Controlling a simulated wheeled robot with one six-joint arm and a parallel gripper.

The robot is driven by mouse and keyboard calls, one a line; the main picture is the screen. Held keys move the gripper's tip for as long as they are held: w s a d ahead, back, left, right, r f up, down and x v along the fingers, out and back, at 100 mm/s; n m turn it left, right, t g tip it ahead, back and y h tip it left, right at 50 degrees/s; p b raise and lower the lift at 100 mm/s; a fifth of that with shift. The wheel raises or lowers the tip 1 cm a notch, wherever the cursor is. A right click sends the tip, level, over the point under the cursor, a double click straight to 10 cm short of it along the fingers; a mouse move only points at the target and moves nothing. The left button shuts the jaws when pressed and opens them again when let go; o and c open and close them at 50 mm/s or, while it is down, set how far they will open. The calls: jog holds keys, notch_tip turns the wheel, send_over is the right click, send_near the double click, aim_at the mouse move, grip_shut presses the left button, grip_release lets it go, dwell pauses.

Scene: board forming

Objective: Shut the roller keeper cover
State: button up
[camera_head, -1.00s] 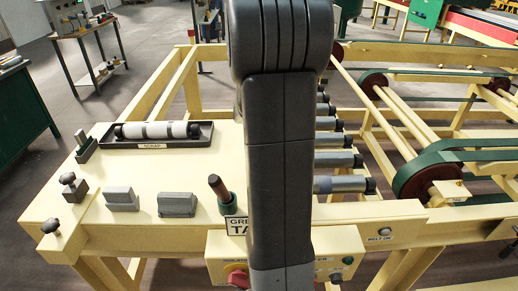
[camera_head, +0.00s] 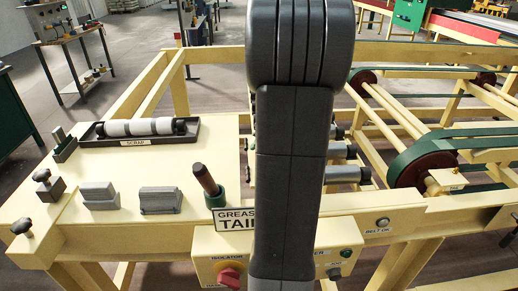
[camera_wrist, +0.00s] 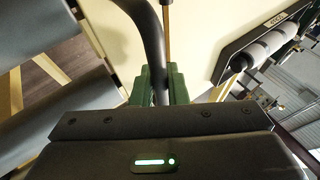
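I cannot pick out the roller keeper cover with certainty. Two grey blocks with sloped tops, a left one (camera_head: 99,196) and a right one (camera_head: 160,201), sit on the cream tabletop in the head view. In the head view my gripper is hidden behind my upright arm. I cannot tell whether the gripper touches these.
A dark scrap tray (camera_head: 103,143) holds a pale roller (camera_head: 140,127). A brown-handled tool (camera_head: 206,178) stands in a green holder near the front. Black knobs (camera_head: 42,176) rise at the left edge. Grey rollers (camera_head: 343,174) lie partly behind my arm. A red knob (camera_head: 230,277) is on the front panel.

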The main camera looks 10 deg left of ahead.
jog(key=shift+o, duration=0.8)
jog(key=shift+d+r, duration=0.1)
jog(key=shift+r, duration=0.1)
jog(key=v, duration=1.3)
jog(key=shift+b, duration=0.35)
jog(key=shift+r, duration=0.1)
jog(key=p+x, duration=0.2)
jog(key=x, duration=1.1)
jog(key=shift+a, duration=0.3)
jog(key=shift+h+p, duration=0.4)
jog(key=shift+h, duration=0.1)
